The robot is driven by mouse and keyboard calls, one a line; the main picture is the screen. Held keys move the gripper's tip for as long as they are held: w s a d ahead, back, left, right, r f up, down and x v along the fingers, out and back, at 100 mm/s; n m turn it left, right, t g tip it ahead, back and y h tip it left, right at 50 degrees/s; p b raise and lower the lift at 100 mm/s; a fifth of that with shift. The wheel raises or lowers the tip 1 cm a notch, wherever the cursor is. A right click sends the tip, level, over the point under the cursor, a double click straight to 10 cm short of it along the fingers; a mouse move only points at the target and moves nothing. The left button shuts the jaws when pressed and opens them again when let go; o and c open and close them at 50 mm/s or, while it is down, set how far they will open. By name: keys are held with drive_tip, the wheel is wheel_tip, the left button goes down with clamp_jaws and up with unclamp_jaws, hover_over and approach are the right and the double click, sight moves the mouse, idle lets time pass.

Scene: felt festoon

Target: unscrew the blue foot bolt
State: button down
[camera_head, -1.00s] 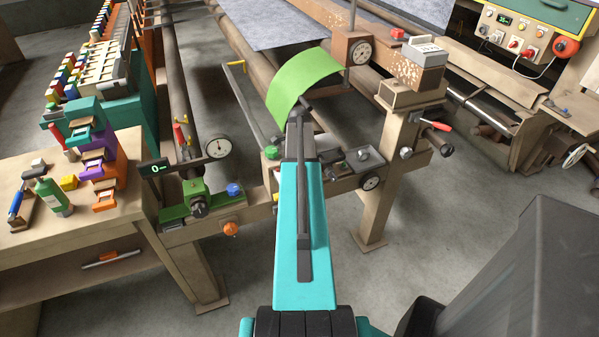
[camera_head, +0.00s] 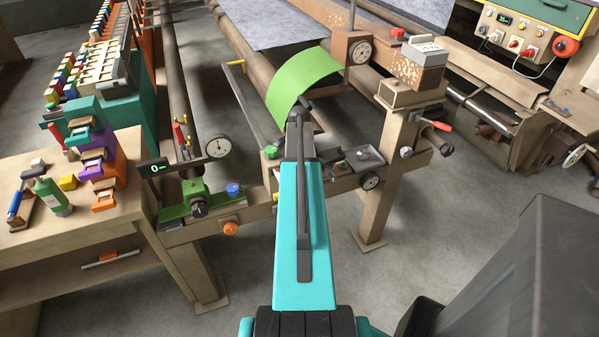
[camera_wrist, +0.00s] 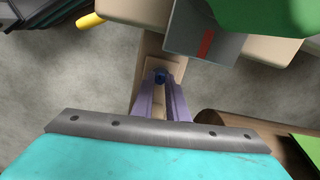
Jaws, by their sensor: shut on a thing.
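The blue foot bolt (camera_wrist: 160,75) shows in the wrist view as a small dark blue head above a beige foot plate. My gripper (camera_wrist: 161,86) has two purple fingers. They are closed together on the bolt, one on each side, with its head showing at their tips. In the head view my teal arm reaches away from me over the near end of the frame, and my gripper and the foot bolt are hidden there. A separate blue knob (camera_head: 234,189) sits on the green block at the frame's near corner.
A green curved sheet (camera_head: 303,82) stands beyond my arm. A dial gauge (camera_head: 218,147) and an orange knob (camera_head: 230,228) are left of it. A beige frame leg (camera_head: 377,190) stands to the right. A cluttered workbench (camera_head: 75,240) is at left.

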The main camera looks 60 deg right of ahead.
drive_tip(key=shift+s+a+n, duration=0.1)
drive_tip(key=shift+n, duration=1)
drive_tip(key=c, duration=1.7)
unclamp_jaws()
drive_tip(key=shift+c, duration=0.2)
drive_tip(key=shift+r, duration=0.2)
drive_tip(key=shift+r, duration=0.55)
wheel_tip(320, 180, up, 12)
drive_tip(key=b, duration=0.2)
drive_tip(key=shift+r, duration=0.15)
